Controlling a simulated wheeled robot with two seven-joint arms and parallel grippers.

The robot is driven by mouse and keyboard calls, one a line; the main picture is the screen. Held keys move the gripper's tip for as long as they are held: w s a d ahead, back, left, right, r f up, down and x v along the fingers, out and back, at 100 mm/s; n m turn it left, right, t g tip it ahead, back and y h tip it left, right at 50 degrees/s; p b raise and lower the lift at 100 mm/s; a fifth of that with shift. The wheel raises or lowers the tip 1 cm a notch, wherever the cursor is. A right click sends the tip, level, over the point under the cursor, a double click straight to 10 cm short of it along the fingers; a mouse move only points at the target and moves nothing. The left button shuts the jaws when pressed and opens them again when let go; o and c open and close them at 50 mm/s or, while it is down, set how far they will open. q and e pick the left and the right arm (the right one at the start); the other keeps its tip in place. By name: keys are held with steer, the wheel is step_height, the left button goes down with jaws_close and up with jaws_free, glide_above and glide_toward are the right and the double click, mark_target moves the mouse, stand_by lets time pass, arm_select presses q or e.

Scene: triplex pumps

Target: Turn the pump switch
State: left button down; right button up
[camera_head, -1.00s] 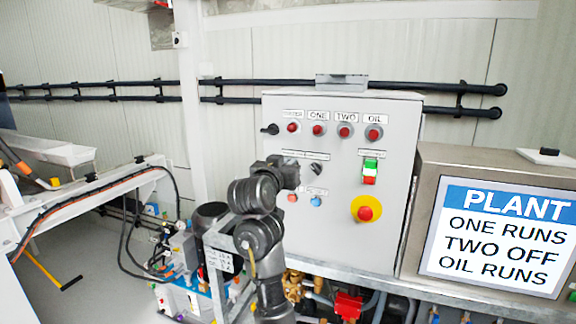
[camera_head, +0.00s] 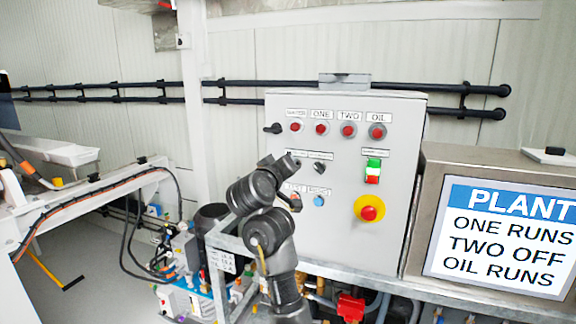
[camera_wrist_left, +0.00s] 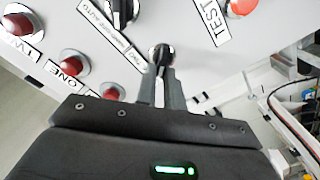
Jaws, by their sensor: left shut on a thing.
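The grey control panel (camera_head: 345,225) stands upright ahead of me. Two black rotary switches sit in its second row. The right switch (camera_head: 320,168) is in plain view, and it also shows at the top of the left wrist view (camera_wrist_left: 122,10). My left gripper (camera_head: 291,164) is at the left switch, mostly covering it in the head view. In the left wrist view, my left gripper (camera_wrist_left: 161,72) has its two fingers shut on the black knob of the left switch (camera_wrist_left: 162,53). My right gripper is not in view.
Red lamps (camera_head: 348,131) line the panel top, with a black handle (camera_head: 273,128) on its left edge. A green-and-red rocker (camera_head: 373,171) and a red emergency button (camera_head: 369,209) are to the right. The screen (camera_head: 500,240) reads ONE RUNS, TWO OFF, OIL RUNS.

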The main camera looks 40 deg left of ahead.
arm_select(q)
steer(key=shift+n, duration=0.6)
steer(key=c, duration=1.5)
jaws_free()
steer(key=shift+w+f, duration=0.1)
